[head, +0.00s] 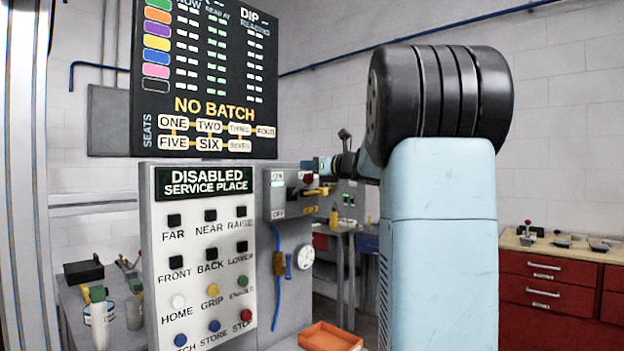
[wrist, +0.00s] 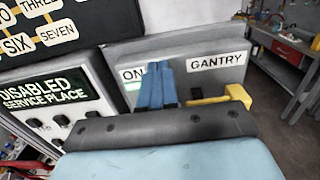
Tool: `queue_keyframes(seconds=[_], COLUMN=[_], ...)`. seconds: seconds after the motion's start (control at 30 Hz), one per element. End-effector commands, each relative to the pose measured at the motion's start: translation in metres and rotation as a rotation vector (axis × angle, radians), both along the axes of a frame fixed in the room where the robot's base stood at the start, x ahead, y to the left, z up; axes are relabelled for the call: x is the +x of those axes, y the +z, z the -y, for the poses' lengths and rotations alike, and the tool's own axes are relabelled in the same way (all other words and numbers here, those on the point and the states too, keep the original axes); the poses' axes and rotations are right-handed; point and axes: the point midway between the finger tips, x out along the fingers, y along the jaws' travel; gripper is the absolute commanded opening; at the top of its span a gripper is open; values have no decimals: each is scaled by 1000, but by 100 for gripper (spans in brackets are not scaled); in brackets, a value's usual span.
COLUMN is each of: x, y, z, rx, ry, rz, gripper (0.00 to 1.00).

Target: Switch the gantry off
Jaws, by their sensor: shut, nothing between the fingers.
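The grey gantry switch box (head: 281,203) stands right of the button panel. It carries an ON label (head: 277,175) above and an OFF label (head: 278,213) below. In the wrist view the GANTRY label (wrist: 217,62) shows, with a green-lit patch (wrist: 133,86) under ON. A yellow handle (wrist: 222,98) sticks out below the GANTRY label; it also shows in the head view (head: 317,191). My gripper (head: 309,165) is at the top of the box, its blue fingers (wrist: 157,85) shut and empty, left of the handle. Contact with the box cannot be told.
The white button panel (head: 205,260) reads "DISABLED SERVICE PLACE" and stands close left of the box. A dark board (head: 205,80) reading "NO BATCH" hangs above. A gauge (head: 305,257) and an orange tray (head: 330,337) are below. Red drawers (head: 548,285) stand at right.

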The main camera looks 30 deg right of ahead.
Motion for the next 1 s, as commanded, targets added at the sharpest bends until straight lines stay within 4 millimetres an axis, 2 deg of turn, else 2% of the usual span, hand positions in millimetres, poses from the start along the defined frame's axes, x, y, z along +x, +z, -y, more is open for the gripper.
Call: queue_keyframes(seconds=[0.53,1.0], x=[0,1], y=[-2,-28], z=[0,0], rx=[1,2], ry=[0,0], rz=[0,-2], gripper=[0,0])
